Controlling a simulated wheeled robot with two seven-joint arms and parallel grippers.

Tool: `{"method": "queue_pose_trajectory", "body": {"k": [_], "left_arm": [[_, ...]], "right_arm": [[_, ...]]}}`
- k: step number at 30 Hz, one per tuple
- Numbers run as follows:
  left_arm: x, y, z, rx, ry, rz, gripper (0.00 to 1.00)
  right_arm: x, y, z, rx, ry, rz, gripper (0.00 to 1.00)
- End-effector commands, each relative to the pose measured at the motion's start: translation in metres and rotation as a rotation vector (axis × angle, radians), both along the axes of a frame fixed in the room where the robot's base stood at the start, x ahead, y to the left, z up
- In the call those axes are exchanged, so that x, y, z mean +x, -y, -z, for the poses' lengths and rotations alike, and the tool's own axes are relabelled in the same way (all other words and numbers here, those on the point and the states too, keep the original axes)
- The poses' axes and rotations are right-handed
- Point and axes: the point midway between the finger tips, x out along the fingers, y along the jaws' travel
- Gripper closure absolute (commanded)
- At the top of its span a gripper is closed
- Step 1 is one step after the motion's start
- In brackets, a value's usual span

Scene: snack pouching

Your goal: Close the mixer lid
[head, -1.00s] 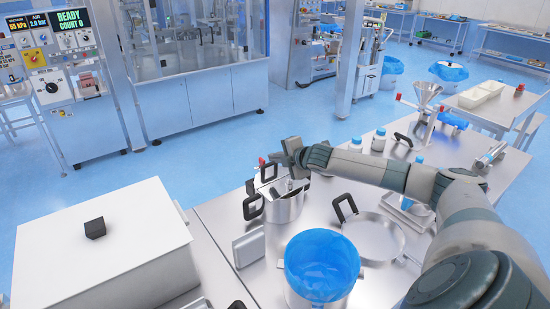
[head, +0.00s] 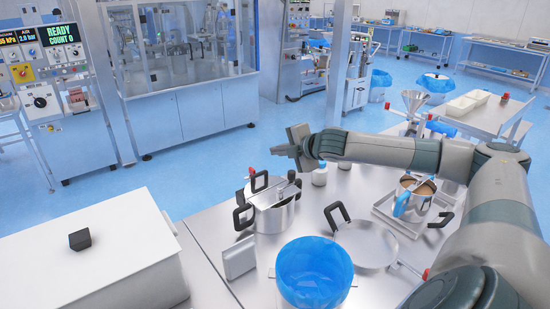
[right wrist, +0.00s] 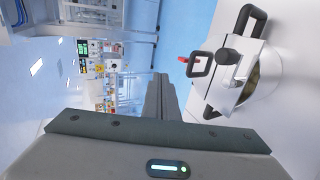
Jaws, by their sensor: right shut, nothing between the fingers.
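The mixer is a steel pot (head: 273,217) with black side handles, standing on the steel table. Its lid (head: 266,192) lies across the top in the head view, with a black loop handle, a dark knob and a red tip. In the right wrist view the mixer (right wrist: 262,95) shows a brownish inside strip beside the lid's metal, so I cannot tell whether the lid sits fully flat. My right gripper (head: 280,151) is shut and empty, above and behind the mixer, apart from it. My left gripper is not in view.
A blue-lined bin (head: 314,270) stands in front of the mixer. A round steel pan (head: 368,245) and a tray with a steel pot (head: 414,203) of brown contents lie to the right. A white box (head: 90,250) is at left.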

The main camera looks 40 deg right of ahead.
Motion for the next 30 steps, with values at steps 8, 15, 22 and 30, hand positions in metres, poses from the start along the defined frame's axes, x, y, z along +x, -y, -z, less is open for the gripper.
{"method": "queue_pose_trajectory", "body": {"k": [8, 15, 22, 30], "left_arm": [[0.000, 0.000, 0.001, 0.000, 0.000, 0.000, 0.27], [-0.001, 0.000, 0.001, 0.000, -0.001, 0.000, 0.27], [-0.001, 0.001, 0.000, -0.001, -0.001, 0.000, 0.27], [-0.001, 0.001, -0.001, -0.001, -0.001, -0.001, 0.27]], "right_arm": [[-0.002, -0.001, -0.002, 0.001, -0.001, 0.000, 1.00], [0.000, -0.004, 0.000, 0.017, 0.004, -0.001, 1.00], [0.015, -0.033, 0.008, 0.186, 0.058, 0.000, 1.00], [0.029, -0.075, 0.022, 0.635, 0.181, 0.060, 1.00]]}}
